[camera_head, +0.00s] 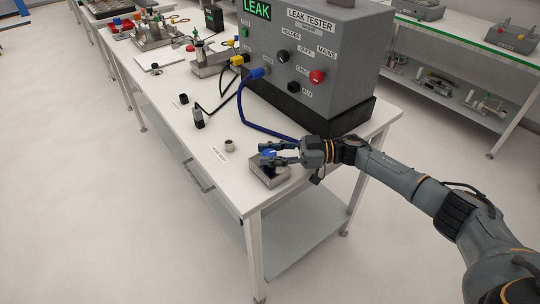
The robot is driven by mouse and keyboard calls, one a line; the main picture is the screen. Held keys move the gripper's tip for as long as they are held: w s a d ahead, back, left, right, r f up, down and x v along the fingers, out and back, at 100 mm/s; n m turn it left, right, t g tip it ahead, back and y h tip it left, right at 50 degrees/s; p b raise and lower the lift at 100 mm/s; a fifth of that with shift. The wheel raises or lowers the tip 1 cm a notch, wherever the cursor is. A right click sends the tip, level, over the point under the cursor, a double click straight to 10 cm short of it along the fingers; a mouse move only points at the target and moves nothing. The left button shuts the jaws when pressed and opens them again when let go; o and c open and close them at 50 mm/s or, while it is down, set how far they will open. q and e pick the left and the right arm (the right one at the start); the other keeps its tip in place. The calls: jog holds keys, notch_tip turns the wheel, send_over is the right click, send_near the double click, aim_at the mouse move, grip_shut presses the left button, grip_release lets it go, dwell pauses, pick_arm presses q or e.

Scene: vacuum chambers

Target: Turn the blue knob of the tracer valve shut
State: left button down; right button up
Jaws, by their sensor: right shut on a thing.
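The blue knob (267,154) of the tracer valve shows between the fingers of my right gripper (268,156). The gripper comes in from the right and is shut on the knob. Its fingers hide part of the knob, so the knob's exact angle cannot be told. The valve sits on a grey metal block (270,177) near the front right corner of the white table. A dark blue hose (262,129) runs from the leak tester toward the gripper; its end is hidden behind the gripper. My left gripper is not in view.
The grey leak tester (318,52) with a green LEAK display stands behind. A small beige cup-like part (230,145), a black connector (198,120) and cables lie to the left. The white table top (185,138) is clear toward its front left edge.

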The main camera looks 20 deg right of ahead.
jog(key=o, duration=1.2)
jog(key=v, duration=1.2)
jog(key=shift+a, duration=0.1)
